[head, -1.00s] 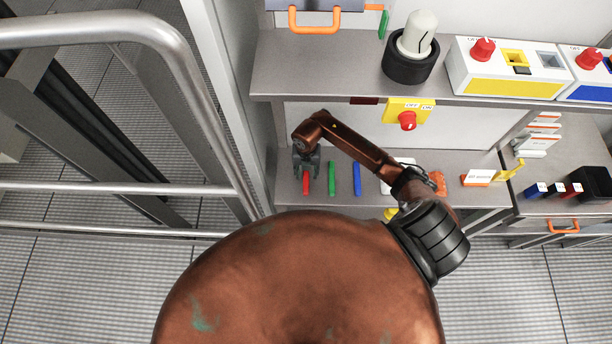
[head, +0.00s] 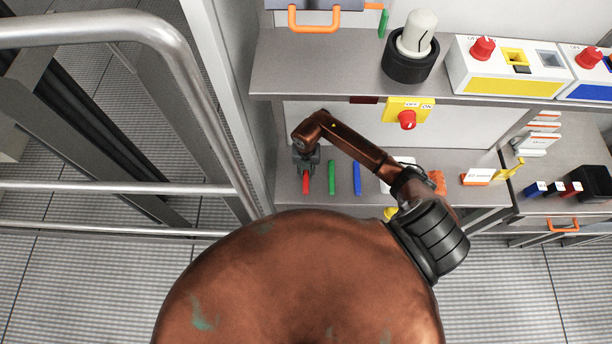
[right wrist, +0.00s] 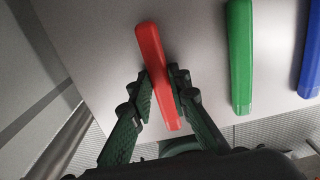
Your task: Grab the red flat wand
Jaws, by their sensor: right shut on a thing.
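The red flat wand (head: 306,184) is at the left end of the lower shelf in the head view. It also shows in the right wrist view (right wrist: 150,50), a long red bar lying between the fingers. My right gripper (head: 305,170) is over the wand's far part and is shut on it, with a dark finger on each side (right wrist: 162,95). The near end of the wand sticks out of the fingers. Whether the wand touches the shelf is hard to tell. My left gripper is not in view.
A green wand (head: 332,177) and a blue wand (head: 357,178) lie to the right on the shelf (head: 290,200). An upper shelf (head: 320,75) overhangs behind, with a yellow switch plate (head: 395,105) below it. A metal railing (head: 190,90) stands at the left.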

